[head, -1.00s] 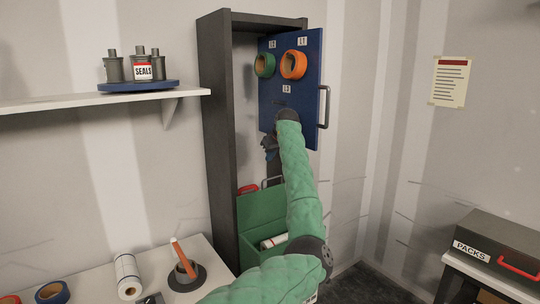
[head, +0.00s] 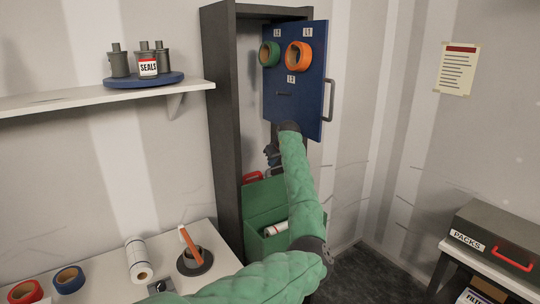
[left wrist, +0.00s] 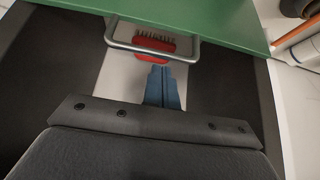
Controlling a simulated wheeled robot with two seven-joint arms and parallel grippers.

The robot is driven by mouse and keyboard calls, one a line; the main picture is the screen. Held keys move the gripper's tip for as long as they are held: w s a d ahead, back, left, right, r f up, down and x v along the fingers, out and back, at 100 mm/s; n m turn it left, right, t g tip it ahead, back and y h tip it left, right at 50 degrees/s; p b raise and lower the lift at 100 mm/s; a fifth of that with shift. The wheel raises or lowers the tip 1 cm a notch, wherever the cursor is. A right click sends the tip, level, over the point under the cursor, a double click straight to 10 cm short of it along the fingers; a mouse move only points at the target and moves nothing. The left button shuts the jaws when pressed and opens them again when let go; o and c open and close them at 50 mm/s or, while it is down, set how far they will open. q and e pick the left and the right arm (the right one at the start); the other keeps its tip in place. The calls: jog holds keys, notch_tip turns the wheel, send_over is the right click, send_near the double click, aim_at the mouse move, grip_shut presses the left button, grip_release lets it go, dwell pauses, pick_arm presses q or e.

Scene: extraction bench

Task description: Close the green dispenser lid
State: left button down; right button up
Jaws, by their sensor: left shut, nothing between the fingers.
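The green dispenser stands low in the dark cabinet. Its green lid (head: 264,196) is open, raised at the back above the green box (head: 256,236), with a white roll (head: 275,229) inside. In the left wrist view the lid (left wrist: 215,22) crosses the top, and a grey metal loop handle (left wrist: 118,44) sticks out from its edge. My left gripper (head: 270,157) is shut and empty, above and behind the lid. Its blue fingers (left wrist: 160,72) point at the handle's bar, close to it; I cannot tell whether they touch. My right gripper is not in view.
A red-backed brush (left wrist: 152,57) lies behind the handle. The cabinet's dark side wall (head: 224,130) stands close on the left. The blue door (head: 296,104), holding green and orange tape rolls, hangs open above my forearm. A white bench (head: 110,280) is at lower left.

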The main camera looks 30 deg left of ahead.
pick_arm(q)
jog(key=shift+s+d+f, duration=0.1)
jog(key=shift+d+f, duration=0.05)
jog(key=shift+d, duration=0.05)
jog(key=shift+a+f, duration=0.1)
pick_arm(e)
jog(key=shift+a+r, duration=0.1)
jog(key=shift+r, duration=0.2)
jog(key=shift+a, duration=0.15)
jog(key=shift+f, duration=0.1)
pick_arm(q)
jog(key=shift+d+f+y+b, duration=0.15)
jog(key=shift+d+y+b, duration=0.15)
jog(key=shift+b, duration=0.1)
jog(key=shift+s+d, duration=0.1)
jog(key=shift+s, duration=0.05)
jog(key=shift+s+d+t+y+b, duration=0.15)
jog(key=shift+d+t+y+b, duration=0.15)
jog(key=shift+d+y+b, duration=0.25)
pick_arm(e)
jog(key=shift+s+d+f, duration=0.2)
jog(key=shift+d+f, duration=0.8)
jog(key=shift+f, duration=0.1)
